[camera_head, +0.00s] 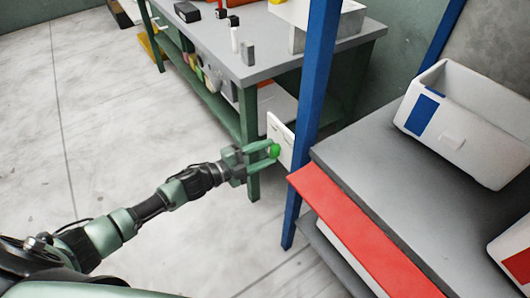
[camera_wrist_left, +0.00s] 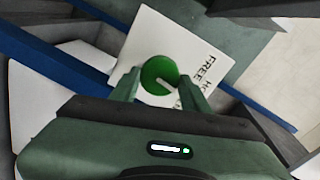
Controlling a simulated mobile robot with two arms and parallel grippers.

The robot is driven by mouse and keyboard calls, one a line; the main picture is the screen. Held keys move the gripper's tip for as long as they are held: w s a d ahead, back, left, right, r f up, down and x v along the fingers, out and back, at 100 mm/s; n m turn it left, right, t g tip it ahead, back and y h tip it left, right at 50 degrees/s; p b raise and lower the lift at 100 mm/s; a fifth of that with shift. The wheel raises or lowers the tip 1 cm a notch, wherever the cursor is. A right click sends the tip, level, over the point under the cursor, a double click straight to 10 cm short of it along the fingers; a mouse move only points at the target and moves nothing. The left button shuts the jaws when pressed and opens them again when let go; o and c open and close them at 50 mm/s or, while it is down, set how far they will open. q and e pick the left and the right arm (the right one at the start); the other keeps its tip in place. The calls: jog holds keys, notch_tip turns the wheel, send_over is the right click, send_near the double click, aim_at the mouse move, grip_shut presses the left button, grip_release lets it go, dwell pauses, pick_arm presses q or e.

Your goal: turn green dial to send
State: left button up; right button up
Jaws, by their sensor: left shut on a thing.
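The green dial (camera_head: 274,151) sits on a white panel (camera_head: 283,134) by the blue post in the head view. The white panel (camera_wrist_left: 150,35) there carries black lettering; "FREE" is readable, and another word is partly hidden by a finger. My left gripper (camera_head: 272,153) is shut on the dial, with one finger on each side of it. In the wrist view the left gripper (camera_wrist_left: 160,88) covers the panel's lower part. My right gripper is not in view.
A blue post (camera_head: 313,80) stands right beside the panel. A grey shelf with a red front edge (camera_head: 350,225) and a white bin (camera_head: 470,125) is to the right. A green-legged workbench (camera_head: 255,65) with small items stands behind. The floor at left is clear.

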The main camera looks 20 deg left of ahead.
pick_arm(q)
jog(key=shift+f+m, duration=0.1)
jog(key=shift+m, duration=0.4)
jog(key=shift+m+y, duration=0.3)
jog(key=shift+m, duration=0.5)
jog(key=shift+s+m+b, duration=0.1)
jog(key=shift+m+b, duration=0.25)
jog(key=shift+m, duration=0.05)
jog(key=shift+d+m+b, duration=0.1)
jog(key=shift+m+b, duration=0.25)
jog(key=shift+m, duration=0.75)
jog(key=shift+m+t+b, duration=0.3)
jog(key=shift+m+b, duration=0.05)
jog(key=shift+m, duration=0.85)
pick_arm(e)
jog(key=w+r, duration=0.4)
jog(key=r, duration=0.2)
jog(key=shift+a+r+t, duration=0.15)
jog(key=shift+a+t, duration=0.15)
pick_arm(q)
jog(key=o, duration=1.4)
jog(key=shift+c, duration=0.2)
